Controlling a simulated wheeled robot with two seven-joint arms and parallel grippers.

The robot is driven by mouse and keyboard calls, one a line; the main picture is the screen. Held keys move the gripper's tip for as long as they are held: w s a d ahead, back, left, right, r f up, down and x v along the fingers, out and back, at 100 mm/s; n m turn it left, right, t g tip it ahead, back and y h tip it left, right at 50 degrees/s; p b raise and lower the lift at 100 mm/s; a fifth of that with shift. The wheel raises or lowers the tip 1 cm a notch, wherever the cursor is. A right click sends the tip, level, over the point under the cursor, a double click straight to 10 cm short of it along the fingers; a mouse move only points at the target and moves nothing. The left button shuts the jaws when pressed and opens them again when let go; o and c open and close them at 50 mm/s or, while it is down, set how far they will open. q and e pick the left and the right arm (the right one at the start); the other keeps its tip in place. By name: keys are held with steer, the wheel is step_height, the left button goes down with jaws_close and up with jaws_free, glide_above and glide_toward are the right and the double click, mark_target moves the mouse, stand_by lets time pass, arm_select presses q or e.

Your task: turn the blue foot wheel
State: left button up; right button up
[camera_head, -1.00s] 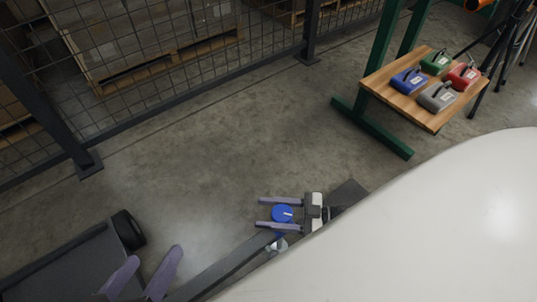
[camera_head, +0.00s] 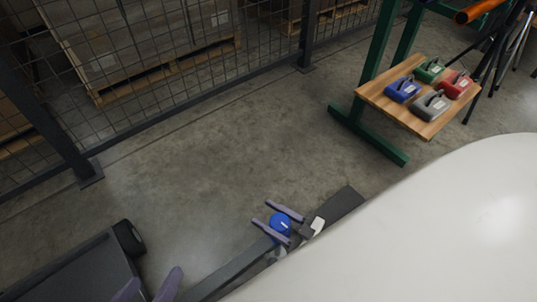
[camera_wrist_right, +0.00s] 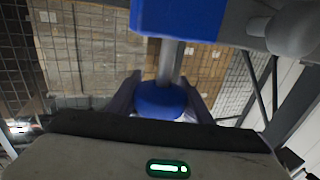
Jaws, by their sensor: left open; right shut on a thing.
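The blue foot wheel (camera_head: 280,223) is a small round blue knob with a pale mark, low over the floor beside a dark beam. My right gripper (camera_head: 267,213) is shut on it, one purple finger on each side, fingers pointing up-left. In the right wrist view the blue wheel (camera_wrist_right: 160,99) sits between the two fingers (camera_wrist_right: 160,94), on a grey stem below a larger blue part (camera_wrist_right: 180,17). My left gripper (camera_head: 150,284) is open and empty at the bottom left edge; only its fingers show.
A dark beam (camera_head: 342,205) runs beside the wheel. A dark platform with a black wheel (camera_head: 128,238) is at the lower left. A wooden stand (camera_head: 385,103) holds blue, green, red and grey cases. A mesh fence borders the back; the middle floor is clear.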

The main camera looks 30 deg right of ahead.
stand_by(0.3)
steer(key=o, duration=1)
steer(key=shift+o, duration=0.2)
steer(key=shift+s, duration=0.1)
arm_select(q)
steer(key=shift+s+a+f+p, duration=0.1)
steer(key=shift+a+f+p, duration=0.1)
steer(key=shift+f+p, duration=0.2)
arm_select(e)
steer(key=v, duration=1)
steer(key=shift+s, duration=0.1)
